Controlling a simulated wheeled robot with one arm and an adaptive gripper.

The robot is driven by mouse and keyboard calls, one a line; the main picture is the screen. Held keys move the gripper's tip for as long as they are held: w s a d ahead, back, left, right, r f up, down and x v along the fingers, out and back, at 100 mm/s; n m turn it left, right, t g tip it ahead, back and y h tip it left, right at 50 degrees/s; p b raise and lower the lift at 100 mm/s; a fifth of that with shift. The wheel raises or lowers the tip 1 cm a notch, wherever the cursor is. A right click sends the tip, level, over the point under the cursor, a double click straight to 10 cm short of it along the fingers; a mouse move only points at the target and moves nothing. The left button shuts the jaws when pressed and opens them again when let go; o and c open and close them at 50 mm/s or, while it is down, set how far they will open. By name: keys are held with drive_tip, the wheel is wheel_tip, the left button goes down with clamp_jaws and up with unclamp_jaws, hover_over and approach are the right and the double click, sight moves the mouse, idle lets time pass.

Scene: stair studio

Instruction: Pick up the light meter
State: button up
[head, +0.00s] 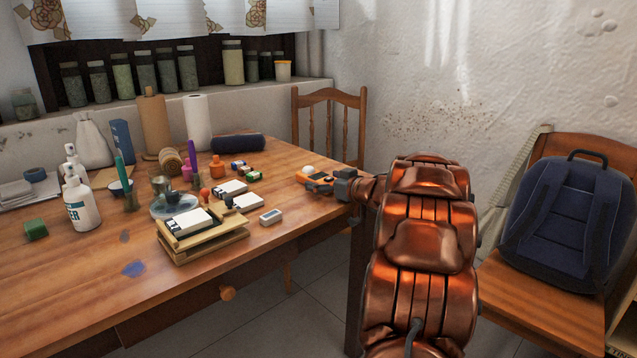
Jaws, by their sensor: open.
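The light meter (318,179) looks like a small orange device with a dark face and a white dome. It lies near the right end of the wooden table (120,300). My gripper (340,185) is at the table's right edge, just right of the light meter and close to it. The jaws are open. My own copper-coloured arm hides much of the wrist, and I cannot tell whether a finger touches the meter.
Left of the meter lie a small white device (270,216), white boxes, and a stacked wooden press (205,245). A dark roll (238,143) lies behind. A wooden chair (345,105) stands beyond the table. A blue backpack (568,225) sits on another chair at right.

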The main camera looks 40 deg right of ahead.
drive_tip(key=shift+c, duration=0.3)
drive_tip(key=c, duration=1.3)
drive_tip(key=shift+r, duration=0.15)
